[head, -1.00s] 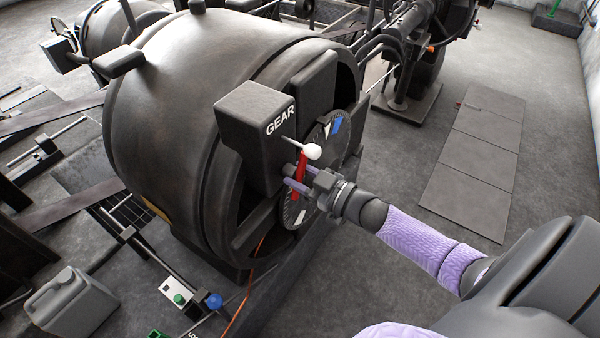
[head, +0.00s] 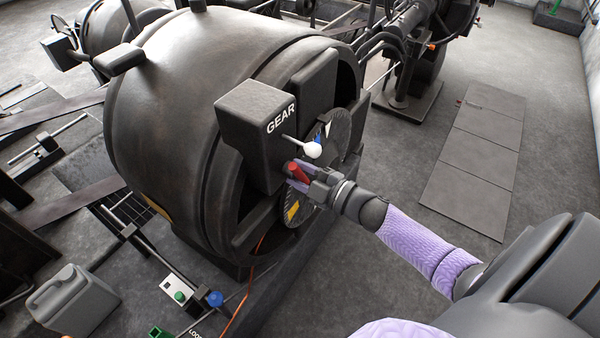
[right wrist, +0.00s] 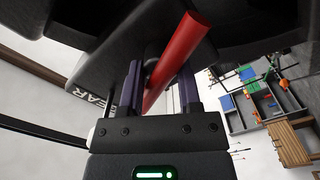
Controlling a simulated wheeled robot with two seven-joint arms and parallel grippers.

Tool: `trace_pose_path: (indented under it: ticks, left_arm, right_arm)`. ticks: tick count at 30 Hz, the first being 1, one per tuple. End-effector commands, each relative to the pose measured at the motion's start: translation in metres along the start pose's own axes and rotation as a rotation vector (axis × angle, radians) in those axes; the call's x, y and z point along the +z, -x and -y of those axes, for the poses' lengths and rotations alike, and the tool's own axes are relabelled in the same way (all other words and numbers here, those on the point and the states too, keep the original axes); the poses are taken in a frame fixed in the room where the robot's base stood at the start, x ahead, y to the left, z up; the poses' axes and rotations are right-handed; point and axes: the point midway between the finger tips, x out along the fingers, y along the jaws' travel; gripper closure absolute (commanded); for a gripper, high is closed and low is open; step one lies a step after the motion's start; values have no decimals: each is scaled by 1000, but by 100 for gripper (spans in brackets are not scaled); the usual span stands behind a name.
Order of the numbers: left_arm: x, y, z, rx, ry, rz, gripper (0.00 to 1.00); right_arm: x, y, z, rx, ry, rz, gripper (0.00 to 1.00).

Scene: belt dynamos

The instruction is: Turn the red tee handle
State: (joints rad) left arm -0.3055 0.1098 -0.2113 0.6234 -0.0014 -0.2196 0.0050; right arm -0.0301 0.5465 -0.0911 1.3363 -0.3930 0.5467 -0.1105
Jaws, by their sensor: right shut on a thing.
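The red tee handle (head: 299,173) sits at the front of the large dark drum, below the box marked GEAR (head: 255,115). In the head view its bar slants down to the right. My right gripper (head: 297,178) is shut on the handle. In the right wrist view the red bar (right wrist: 178,55) runs slantwise between the two purple fingers of my right gripper (right wrist: 160,88). The handle's stem is mostly hidden. My left gripper is not in view.
A white-knobbed lever (head: 313,150) sticks out just above the handle. A grey notched disc (head: 338,128) with blue and yellow marks is behind it. A grey jerrycan (head: 72,300) stands at lower left.

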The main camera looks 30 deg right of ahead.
Motion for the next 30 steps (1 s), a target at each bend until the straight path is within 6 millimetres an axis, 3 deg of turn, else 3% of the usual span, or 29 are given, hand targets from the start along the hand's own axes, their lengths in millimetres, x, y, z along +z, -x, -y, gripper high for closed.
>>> trace_pose_path:
  ticks: [22, 23, 30]
  left_arm:
    - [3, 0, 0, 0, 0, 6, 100]
    - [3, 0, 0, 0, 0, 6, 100]
    - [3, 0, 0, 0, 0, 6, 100]
  right_arm:
    - [-1, -1, -4, 8, 79, -2, 100]
    - [-1, -1, -4, 8, 79, -2, 53]
    - [0, 0, -2, 5, 77, -2, 2]
